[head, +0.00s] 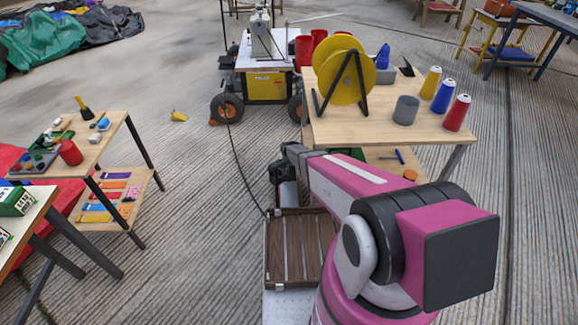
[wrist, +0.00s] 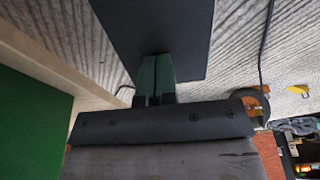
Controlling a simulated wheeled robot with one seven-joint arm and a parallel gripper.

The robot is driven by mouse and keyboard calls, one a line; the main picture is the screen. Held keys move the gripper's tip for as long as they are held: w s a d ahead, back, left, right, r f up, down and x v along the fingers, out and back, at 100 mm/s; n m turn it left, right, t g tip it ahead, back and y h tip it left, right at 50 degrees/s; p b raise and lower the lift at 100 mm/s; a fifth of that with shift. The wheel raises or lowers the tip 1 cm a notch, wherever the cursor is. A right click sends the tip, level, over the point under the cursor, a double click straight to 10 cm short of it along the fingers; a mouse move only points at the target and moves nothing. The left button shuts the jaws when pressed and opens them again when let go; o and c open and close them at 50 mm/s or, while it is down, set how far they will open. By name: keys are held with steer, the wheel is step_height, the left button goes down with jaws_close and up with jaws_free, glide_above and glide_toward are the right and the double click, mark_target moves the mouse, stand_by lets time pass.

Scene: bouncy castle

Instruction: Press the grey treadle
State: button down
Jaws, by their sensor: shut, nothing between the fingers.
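My gripper (wrist: 153,62) points at a flat dark grey plate (wrist: 180,25), which looks like the treadle, in the wrist view. Its green fingers are shut together with nothing between them. The fingertips overlap the plate's edge in the picture; I cannot tell whether they touch it or stop just short. In the head view my gripper (head: 280,172) is small and dark at the end of my pink arm, left of the wooden table. I cannot make out the treadle clearly there.
The wooden table (head: 375,126) carries a yellow reel (head: 342,70), a grey cup and several bottles. A cable (head: 240,165) runs over the grooved floor. A white and yellow cart (head: 265,87) stands behind. A green panel (wrist: 35,125) and wooden edge lie close beside my gripper.

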stand_by(0.3)
steer(key=shift+g, duration=0.8)
steer(key=f, duration=0.1)
steer(key=w+f, duration=0.1)
steer(key=f, duration=0.3)
steer(key=shift+w+f, duration=0.25)
steer(key=shift+w, duration=0.05)
steer(key=shift+f, duration=0.65)
steer(key=shift+w+f, duration=0.1)
step_height(320, 180, up, 16)
steer(key=shift+s+f, duration=0.15)
steer(key=shift+s, duration=0.2)
steer(key=s+r+t, duration=0.1)
steer(key=s+r, duration=0.3)
steer(key=shift+s+r+t, duration=0.3)
steer(key=shift+s+r, duration=0.05)
steer(key=shift+r, duration=0.05)
steer(key=shift+d, duration=0.1)
